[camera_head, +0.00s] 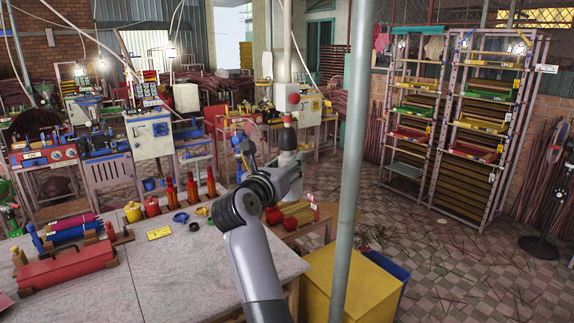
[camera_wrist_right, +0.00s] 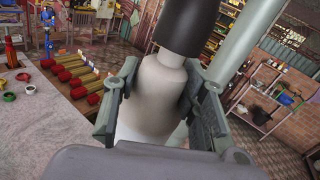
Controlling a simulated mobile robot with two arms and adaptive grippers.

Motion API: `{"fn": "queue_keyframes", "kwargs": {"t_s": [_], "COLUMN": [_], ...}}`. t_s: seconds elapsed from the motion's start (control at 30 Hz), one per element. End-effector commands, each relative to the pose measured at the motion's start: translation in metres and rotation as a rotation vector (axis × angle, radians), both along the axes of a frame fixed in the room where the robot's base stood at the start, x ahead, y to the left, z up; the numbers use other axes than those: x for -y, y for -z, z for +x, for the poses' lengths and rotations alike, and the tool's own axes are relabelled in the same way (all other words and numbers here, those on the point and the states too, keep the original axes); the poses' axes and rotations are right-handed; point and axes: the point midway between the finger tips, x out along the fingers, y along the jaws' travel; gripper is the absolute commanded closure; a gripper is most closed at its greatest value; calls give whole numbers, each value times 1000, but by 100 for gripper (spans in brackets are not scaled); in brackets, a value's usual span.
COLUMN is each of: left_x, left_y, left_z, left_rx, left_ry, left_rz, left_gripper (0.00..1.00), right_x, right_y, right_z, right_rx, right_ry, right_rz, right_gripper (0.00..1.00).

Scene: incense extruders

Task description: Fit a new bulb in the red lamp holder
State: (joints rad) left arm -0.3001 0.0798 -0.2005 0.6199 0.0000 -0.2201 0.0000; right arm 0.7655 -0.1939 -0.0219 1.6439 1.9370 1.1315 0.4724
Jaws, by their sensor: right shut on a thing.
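My right gripper (camera_wrist_right: 163,82) is shut on a pale bulb-shaped thing (camera_wrist_right: 155,98), one finger on each side of it. Its narrower neck points up and meets a dark cylinder (camera_wrist_right: 190,24) above. I cannot tell whether the neck is inside the cylinder or only touching it. In the head view my right gripper (camera_head: 288,160) is raised beyond the table's far right corner, with a dark piece (camera_head: 288,119) above it. A round red thing (camera_head: 293,98) shows just above that; I cannot tell whether it is part of the lamp holder. My left gripper is out of view.
The pale table (camera_head: 165,285) holds a red toolbox (camera_head: 68,266), red bottles (camera_head: 191,188) and small rings. A low stand with red-ended bundles (camera_head: 298,213) lies beyond it. A grey post (camera_head: 350,160) and yellow bin (camera_head: 365,287) stand right of my arm. Racks stand farther right.

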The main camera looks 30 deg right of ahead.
Motion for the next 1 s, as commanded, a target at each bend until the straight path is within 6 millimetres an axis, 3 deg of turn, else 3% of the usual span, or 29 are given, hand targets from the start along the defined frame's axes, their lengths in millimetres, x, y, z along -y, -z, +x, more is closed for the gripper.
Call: {"fn": "queue_keyframes", "kwargs": {"t_s": [1.0], "left_x": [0], "left_y": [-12], "left_z": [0], "left_rx": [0], "left_ry": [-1], "left_rz": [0], "left_gripper": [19], "right_x": [0], "right_y": [-4], "right_z": [-1], "right_rx": [1], "right_ry": [-86], "right_rz": [0], "right_gripper": [93]}}
